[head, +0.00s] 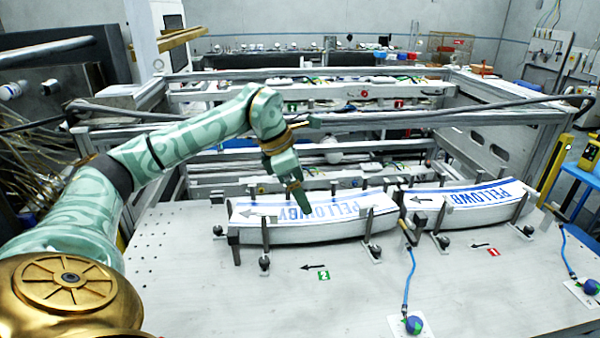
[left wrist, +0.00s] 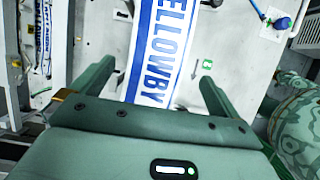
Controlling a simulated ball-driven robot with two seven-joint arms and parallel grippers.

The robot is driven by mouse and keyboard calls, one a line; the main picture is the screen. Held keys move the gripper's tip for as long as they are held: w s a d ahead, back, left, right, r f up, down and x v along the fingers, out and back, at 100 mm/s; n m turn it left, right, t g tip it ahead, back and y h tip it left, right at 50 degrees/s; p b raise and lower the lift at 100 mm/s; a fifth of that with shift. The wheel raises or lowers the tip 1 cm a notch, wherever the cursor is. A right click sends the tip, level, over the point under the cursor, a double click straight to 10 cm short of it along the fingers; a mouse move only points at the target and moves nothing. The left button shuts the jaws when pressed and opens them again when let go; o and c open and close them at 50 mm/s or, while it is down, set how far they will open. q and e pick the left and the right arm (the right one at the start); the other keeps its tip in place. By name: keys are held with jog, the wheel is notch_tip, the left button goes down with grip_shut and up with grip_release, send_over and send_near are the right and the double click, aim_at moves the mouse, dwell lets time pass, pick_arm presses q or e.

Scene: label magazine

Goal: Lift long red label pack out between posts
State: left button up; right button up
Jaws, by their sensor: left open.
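No red pack shows; both label packs in view are white with blue lettering. The left pack (head: 345,208), lettered PELLOWBY, lies between upright dark posts on the pale table. It also shows in the left wrist view (left wrist: 157,50). The right pack (head: 465,206) lies in a similar row of posts. My left gripper (head: 300,201) is over the middle of the left pack, pointing down. In the left wrist view its open fingers (left wrist: 152,80) stand on either side of the pack, apart from it. Whether they reach below its top is unclear. My right gripper is not in view.
Posts (head: 265,240) stand close along the packs. Blue-corded knobs (head: 413,324) sit on the table front and right. Green (head: 323,275) and red (head: 493,252) number tags mark the table. A metal frame (head: 300,75) rises behind. The front left of the table is clear.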

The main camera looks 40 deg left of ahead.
aim_at(314, 214)
pick_arm(q)
jog(key=shift+w, duration=0.1)
jog(key=shift+w+f, duration=0.15)
jog(key=shift+f, duration=0.1)
jog(key=x, duration=0.6)
jog(key=shift+w+d+f+p, duration=0.1)
jog(key=shift+f+p, duration=0.2)
jog(key=shift+f, duration=0.05)
